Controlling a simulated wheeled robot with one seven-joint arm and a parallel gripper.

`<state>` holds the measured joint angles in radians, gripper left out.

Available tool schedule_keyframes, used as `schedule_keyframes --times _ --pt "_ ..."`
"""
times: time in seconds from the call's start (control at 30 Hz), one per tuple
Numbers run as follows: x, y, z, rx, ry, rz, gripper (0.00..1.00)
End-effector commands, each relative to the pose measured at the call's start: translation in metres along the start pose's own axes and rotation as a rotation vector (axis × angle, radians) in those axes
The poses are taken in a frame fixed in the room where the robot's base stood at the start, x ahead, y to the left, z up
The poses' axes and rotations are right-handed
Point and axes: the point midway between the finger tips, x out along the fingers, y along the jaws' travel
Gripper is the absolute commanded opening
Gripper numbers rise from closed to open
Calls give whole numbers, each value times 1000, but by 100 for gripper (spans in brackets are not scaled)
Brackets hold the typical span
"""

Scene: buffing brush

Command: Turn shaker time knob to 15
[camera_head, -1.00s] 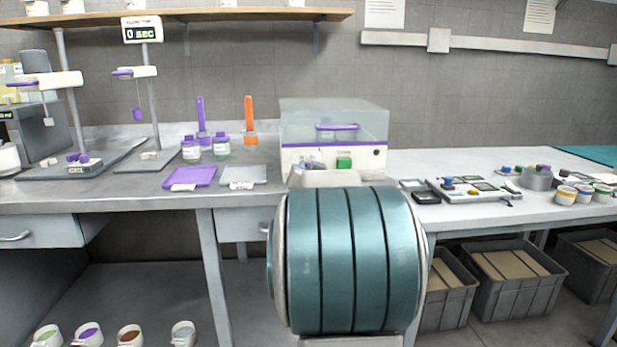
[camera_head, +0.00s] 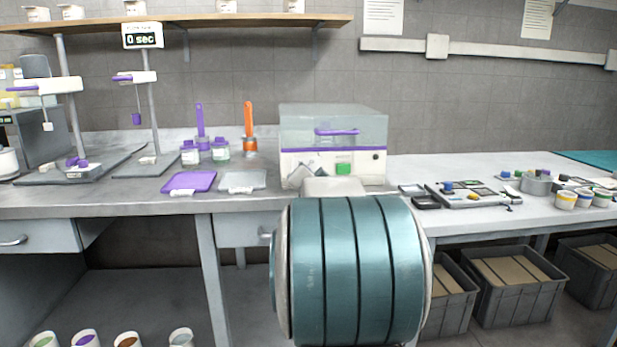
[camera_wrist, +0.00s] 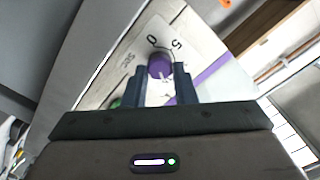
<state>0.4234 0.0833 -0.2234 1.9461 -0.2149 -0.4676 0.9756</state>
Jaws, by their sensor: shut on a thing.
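The shaker (camera_head: 300,164) is a white box with a clear lid and a purple handle (camera_head: 337,132), standing on the bench in the head view. A green part (camera_head: 343,168) and a small black round part (camera_head: 376,156) show on its front. In the wrist view, the purple time knob (camera_wrist: 159,65) sits on a white panel with "0" and "5" printed beyond it. My gripper (camera_wrist: 161,80) is shut on the knob, one dark finger on each side. A pale pointer mark shows on the knob, but its exact setting is unclear. My arm hides part of the shaker front in the head view.
Purple and grey trays (camera_head: 188,182), lidded jars (camera_head: 220,149) and stands are left of the shaker. A flat device (camera_head: 470,193) and small cups (camera_head: 565,198) are on the right. Crates (camera_head: 515,290) stand below. The bench just right of the shaker is clear.

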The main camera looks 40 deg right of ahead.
Motion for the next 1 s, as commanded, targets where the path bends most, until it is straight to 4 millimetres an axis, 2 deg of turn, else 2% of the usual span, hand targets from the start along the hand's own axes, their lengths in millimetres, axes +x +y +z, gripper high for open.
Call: schedule_keyframes --times 0.2,0.23,0.3,0.67,0.87,1.0 --pt "0 0 2 1 -4 1 2" --pt "0 0 2 0 -4 1 28" --pt "0 0 2 0 -4 1 47" --pt "-3 0 -1 0 1 1 47" --pt "-26 0 -1 1 1 0 47" --pt "-53 -1 -1 1 0 0 47"
